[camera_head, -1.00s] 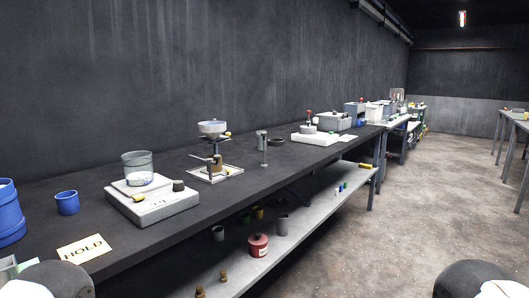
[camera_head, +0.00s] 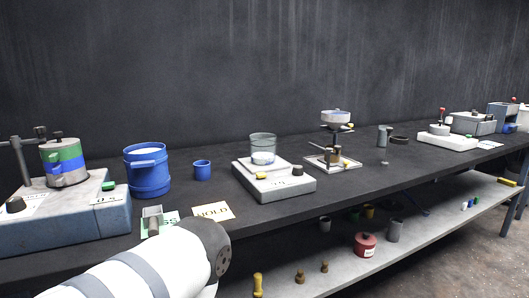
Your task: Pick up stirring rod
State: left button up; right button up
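I cannot pick out a stirring rod for certain. A beaker (camera_head: 263,146) with white contents stands on a white scale (camera_head: 274,182) on the dark bench. To its right, a small stand with a bowl (camera_head: 335,119) on top rises from a light tray (camera_head: 331,163). A thin rod-like part (camera_head: 317,146) shows at the stand's left side; I cannot tell what it is. My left arm enters from the lower left, in front of the bench, but no gripper fingers show. My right arm and gripper are out of view.
At the left are a machine with a striped cylinder (camera_head: 64,162), a blue bucket (camera_head: 148,171) and a blue cup (camera_head: 202,170). A HOLD card (camera_head: 213,211) lies near the front edge. The lower shelf holds a red pot (camera_head: 365,244) and small weights. Bench right of the tray is partly clear.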

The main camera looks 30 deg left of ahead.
aim_at(389, 130)
jog(key=i+l+u, duration=0.15)
jog(key=i+l, duration=0.4)
jog(key=i+l+u, duration=0.15)
jog(key=i+l, duration=0.45)
jog(key=i+l+u, duration=0.2)
jog(key=i+l, duration=0.3)
jog(key=l, duration=0.15)
